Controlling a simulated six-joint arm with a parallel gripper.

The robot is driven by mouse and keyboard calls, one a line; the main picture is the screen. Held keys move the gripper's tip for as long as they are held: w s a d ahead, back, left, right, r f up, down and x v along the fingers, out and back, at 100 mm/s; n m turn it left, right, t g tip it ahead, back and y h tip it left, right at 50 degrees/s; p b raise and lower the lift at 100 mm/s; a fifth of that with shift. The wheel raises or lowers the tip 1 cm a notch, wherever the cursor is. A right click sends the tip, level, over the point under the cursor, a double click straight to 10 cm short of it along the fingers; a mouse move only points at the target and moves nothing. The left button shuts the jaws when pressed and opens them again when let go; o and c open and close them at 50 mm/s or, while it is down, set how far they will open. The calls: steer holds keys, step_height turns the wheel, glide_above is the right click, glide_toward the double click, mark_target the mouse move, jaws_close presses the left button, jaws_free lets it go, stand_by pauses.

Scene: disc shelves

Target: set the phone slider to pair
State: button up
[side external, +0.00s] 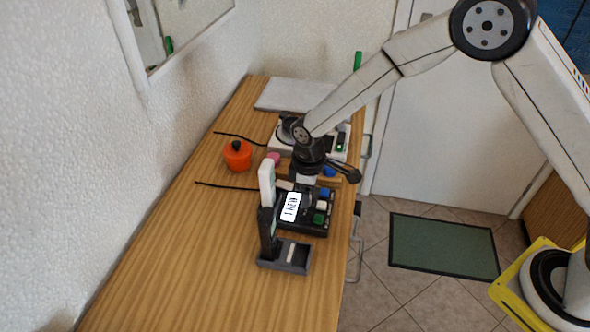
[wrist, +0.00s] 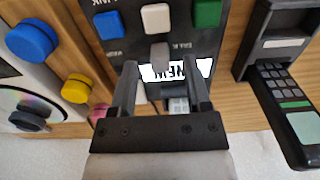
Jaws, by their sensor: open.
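The black phone console (side external: 318,230) lies on the wooden counter, with a lit white screen (side external: 290,207) and blue, white and green buttons. In the wrist view the console (wrist: 177,42) is at the top, its screen (wrist: 190,70) partly covered by my fingers. A small grey knob (wrist: 158,55), which looks like the slider, stands between the white button and the screen. My gripper (wrist: 161,78) is open, its fingers to either side of and just short of the knob. In the side view my gripper (side external: 307,190) is low over the console. Which label the knob points to cannot be read.
A white disc player (side external: 345,145) and an orange pot (side external: 237,155) are farther back. The front counter is clear.

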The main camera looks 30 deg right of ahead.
steer(key=shift+f, duration=0.9)
jaws_close()
stand_by(0.9)
